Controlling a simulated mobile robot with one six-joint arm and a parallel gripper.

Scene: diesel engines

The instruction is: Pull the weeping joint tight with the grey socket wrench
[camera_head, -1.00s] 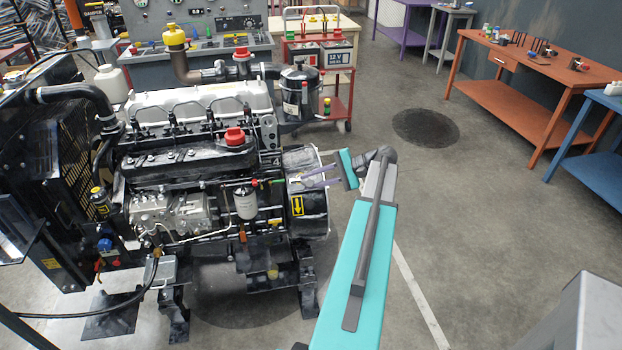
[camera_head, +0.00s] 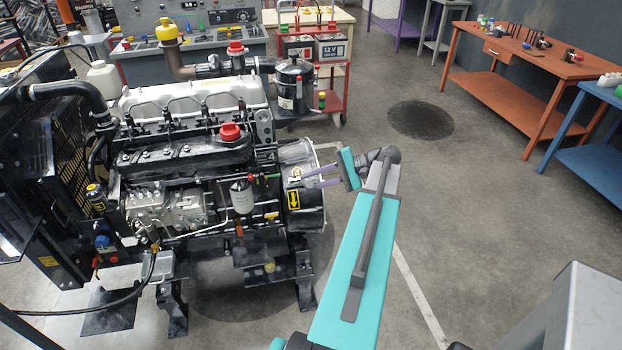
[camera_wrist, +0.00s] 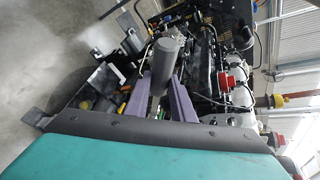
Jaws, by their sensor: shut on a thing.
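My gripper (camera_head: 293,182) reaches in from the right to the flywheel end of the diesel engine (camera_head: 190,110). In the wrist view its two purple fingers (camera_wrist: 163,88) are shut on a thick dark grey cylinder, which I take to be the grey socket wrench (camera_wrist: 164,58). It points away from me toward the engine. In the head view I cannot clearly make out the wrench. The engine's near side carries a white filter (camera_head: 241,198) and thin metal pipes. I cannot tell which joint is weeping, nor whether the wrench touches anything.
The black radiator frame (camera_head: 30,170) stands left of the engine. A red trolley with batteries (camera_head: 328,92) and a control bench (camera_head: 190,60) stand behind. An orange table (camera_head: 510,95) and a blue table (camera_head: 590,165) are at the right. The middle floor is clear.

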